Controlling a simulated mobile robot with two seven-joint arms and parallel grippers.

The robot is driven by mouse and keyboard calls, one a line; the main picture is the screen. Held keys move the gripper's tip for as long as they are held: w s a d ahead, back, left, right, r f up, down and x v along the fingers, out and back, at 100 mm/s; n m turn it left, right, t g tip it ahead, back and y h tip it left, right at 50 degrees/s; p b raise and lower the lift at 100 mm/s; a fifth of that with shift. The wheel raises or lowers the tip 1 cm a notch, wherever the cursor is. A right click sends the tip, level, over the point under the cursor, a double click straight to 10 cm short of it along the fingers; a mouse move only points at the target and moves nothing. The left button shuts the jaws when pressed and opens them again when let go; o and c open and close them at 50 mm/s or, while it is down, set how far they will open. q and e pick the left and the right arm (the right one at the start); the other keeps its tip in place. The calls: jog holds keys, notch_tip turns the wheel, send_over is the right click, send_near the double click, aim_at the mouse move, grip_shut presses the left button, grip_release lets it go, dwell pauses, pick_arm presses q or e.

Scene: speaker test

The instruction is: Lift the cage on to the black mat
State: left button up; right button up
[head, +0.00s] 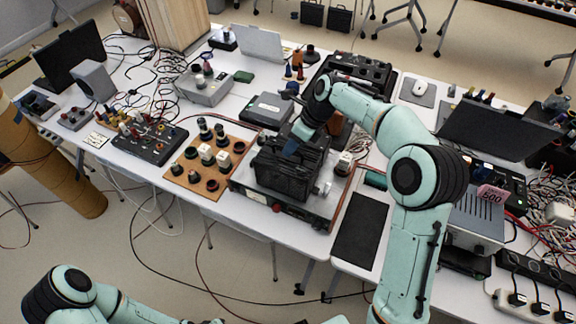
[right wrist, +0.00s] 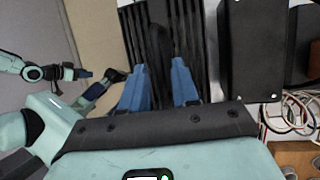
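The cage (head: 285,175) is a black, slatted box standing on a grey-fronted instrument (head: 277,207) near the table's front edge. The black mat (head: 360,230) lies flat and bare to its right, on the white table. My right gripper (head: 291,147) is at the top of the cage, pointing down. In the right wrist view its two blue fingers (right wrist: 160,92) are apart, with the cage's black bars (right wrist: 190,35) beyond them and a dark bar between them. No firm grip shows. My left arm is low at the left; its finger opening is too small to tell.
A brown board with several knobs (head: 210,165) is left of the cage. A grey box (head: 266,111) stands behind it. A laptop (head: 497,130) and a grey metal unit (head: 474,225) are right of the mat. Cables hang below the front edge.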

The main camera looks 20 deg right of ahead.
grip_shut()
jog(key=shift+r, duration=0.1)
dwell(1.1)
